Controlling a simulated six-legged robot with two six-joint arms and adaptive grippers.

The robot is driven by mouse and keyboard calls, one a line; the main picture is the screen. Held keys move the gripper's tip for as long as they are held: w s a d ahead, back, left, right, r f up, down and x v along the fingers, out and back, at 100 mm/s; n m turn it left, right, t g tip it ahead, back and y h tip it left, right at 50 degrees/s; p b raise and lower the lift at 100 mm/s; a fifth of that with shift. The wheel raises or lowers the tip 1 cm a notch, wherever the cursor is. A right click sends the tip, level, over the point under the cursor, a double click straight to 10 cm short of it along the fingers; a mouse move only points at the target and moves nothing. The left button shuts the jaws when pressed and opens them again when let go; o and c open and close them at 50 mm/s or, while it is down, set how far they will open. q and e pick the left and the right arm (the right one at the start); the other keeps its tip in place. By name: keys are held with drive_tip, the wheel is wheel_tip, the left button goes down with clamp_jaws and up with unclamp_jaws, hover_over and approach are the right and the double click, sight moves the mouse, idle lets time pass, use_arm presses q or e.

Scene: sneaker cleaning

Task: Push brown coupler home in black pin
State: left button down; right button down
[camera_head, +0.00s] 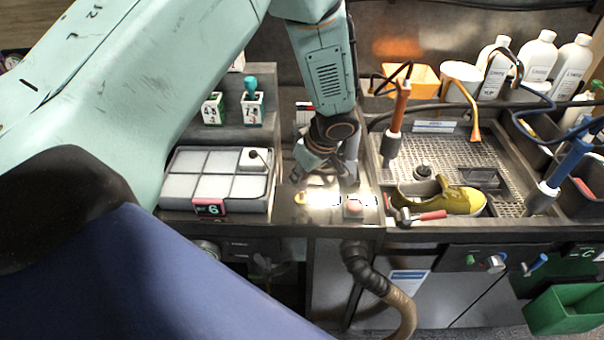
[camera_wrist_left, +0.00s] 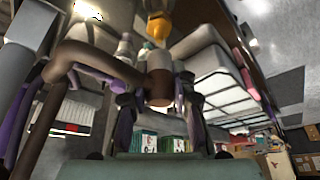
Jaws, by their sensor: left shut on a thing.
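My left gripper (camera_head: 322,172) reaches down over the front of the counter, between the white tray and the wash grid. In the left wrist view a short brown cylinder, the brown coupler (camera_wrist_left: 158,87), sits between the two dark fingers of my left gripper (camera_wrist_left: 159,108), which is shut on it. A brown hose-like tube (camera_wrist_left: 75,62) curves close to it at the left. In the head view the gripper and arm hide the coupler. I cannot make out the black pin for sure, or whether the coupler touches it. My right gripper is in neither view.
A white compartment tray (camera_head: 172,190) stands left of the gripper. A yellow-green sneaker (camera_head: 462,200) and a red-handled brush (camera_head: 432,215) lie on the wash grid (camera_head: 490,150) at right. White bottles (camera_head: 538,55) stand behind. A ribbed hose (camera_head: 402,308) hangs below the counter edge.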

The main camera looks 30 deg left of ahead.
use_arm(q)
drive_tip(key=shift+w+r, duration=0.1)
drive_tip(key=shift+r, duration=0.35)
drive_tip(key=shift+r+p, duration=1.05)
drive_tip(key=shift+r, duration=1.5)
